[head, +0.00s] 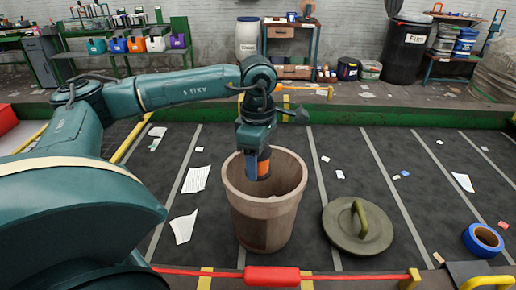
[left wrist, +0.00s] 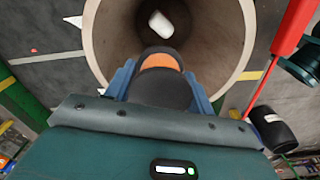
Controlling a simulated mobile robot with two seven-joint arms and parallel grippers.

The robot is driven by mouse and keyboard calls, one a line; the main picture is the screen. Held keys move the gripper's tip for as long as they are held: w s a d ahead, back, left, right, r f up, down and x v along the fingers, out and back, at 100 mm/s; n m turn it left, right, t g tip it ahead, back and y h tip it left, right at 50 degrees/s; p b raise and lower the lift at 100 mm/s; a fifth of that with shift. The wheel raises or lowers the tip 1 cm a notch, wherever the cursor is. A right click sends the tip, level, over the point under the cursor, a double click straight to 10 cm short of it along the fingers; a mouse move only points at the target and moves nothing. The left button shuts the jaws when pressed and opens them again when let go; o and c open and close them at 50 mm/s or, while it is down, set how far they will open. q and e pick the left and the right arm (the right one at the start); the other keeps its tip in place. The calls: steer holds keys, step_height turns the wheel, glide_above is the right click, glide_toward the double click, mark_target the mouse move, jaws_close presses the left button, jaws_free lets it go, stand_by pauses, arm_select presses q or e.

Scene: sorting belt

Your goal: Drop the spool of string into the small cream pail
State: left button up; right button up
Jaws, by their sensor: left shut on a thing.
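The pail (head: 262,222), a dull cream-brown bucket without its lid, stands on the dark belt in the middle of the head view. My left gripper (head: 257,166) points down over its mouth. It is shut on the spool of string (head: 264,168), of which an orange part shows. In the left wrist view the spool (left wrist: 160,63) has an orange end and a dark body between the blue fingers. There it lies in front of the pail's round opening (left wrist: 239,40). A white piece (left wrist: 160,24) shows inside the pail. My right gripper is not in view.
A round olive lid (head: 357,228) with a handle lies right of the pail. A blue tape roll (head: 483,240) lies at the far right. Paper scraps are scattered on the belt. A red-handled bar (head: 272,276) runs along the near edge.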

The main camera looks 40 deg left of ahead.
arm_select(q)
steer(key=shift+f, duration=0.2)
steer(key=o, duration=1.1)
steer(key=shift+c, duration=0.2)
step_height(320, 180, up, 13)
steer(key=shift+b, duration=0.3)
